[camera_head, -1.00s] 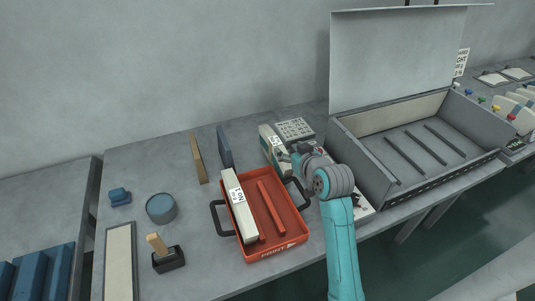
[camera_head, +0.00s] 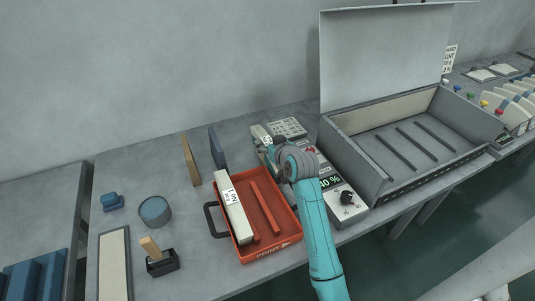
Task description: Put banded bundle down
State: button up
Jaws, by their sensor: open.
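A long white bundle with a printed label band (camera_head: 235,208) lies in the left part of the red tray (camera_head: 283,236). A second white, labelled bundle (camera_head: 261,134) is at the back, beside the grey keypad box; its near end is hidden by my gripper. My gripper (camera_head: 268,157) is open, at the near end of this second bundle, behind the tray's back right corner. The fingertips are small and partly hidden, so I cannot tell whether they touch it.
A device with a green display (camera_head: 330,182) and black knob stands right of my arm. The large open-lidded box (camera_head: 400,150) is beyond it. Upright brown (camera_head: 191,161) and blue (camera_head: 216,148) boards stand behind the tray. A round blue tin (camera_head: 155,211) and stamp (camera_head: 158,256) are left.

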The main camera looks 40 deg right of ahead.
grip_shut()
jog(key=shift+r, duration=0.1)
notch_tip(320, 180, up, 10)
dwell(0.7)
